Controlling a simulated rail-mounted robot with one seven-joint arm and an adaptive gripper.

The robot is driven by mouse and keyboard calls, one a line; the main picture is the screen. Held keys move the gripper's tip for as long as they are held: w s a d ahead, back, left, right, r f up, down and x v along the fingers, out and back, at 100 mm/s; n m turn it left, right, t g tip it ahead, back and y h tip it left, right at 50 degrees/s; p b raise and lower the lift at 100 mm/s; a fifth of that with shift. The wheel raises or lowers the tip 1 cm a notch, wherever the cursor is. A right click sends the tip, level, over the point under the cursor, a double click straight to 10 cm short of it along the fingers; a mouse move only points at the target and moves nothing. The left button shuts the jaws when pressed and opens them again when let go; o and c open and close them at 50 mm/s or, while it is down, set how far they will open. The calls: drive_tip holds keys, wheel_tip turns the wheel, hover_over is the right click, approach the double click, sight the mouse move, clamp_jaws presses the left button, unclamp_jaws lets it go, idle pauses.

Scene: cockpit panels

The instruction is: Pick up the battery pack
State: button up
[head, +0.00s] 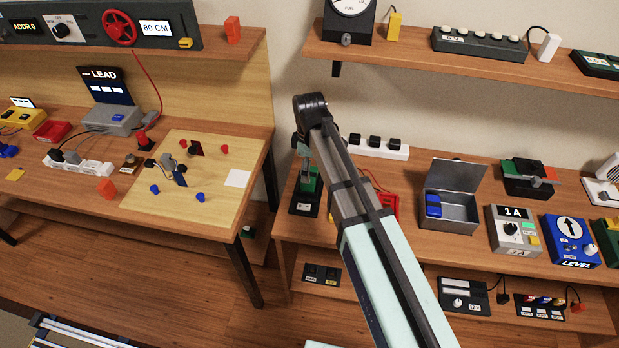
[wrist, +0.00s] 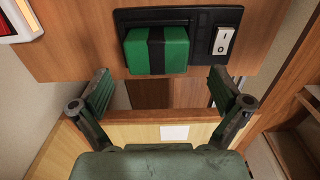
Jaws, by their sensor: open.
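A green block with a black band, which looks like the battery pack (wrist: 156,50), sits in a black holder (wrist: 199,18) with a white rocker switch beside it. In the head view the green block (head: 311,180) stands on its black base at the left end of the right bench, partly hidden by my arm. My gripper (wrist: 160,86) is open and empty. Its two fingers are spread wide, one to each side of the block in the wrist view, apart from it. In the head view the gripper is mostly hidden near the block.
A red device (head: 388,207) stands right of the green block, partly behind my arm. A white power strip (head: 384,148) lies behind. An open metal box (head: 455,212) holds a blue item farther right. A shelf (head: 400,60) hangs above. A gap separates the left bench (head: 255,170).

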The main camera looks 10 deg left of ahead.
drive_tip(key=shift+w+f+p, duration=0.15)
drive_tip(key=shift+f+p, duration=0.8)
drive_tip(key=shift+f, duration=1.75)
drive_tip(key=c, duration=1.4)
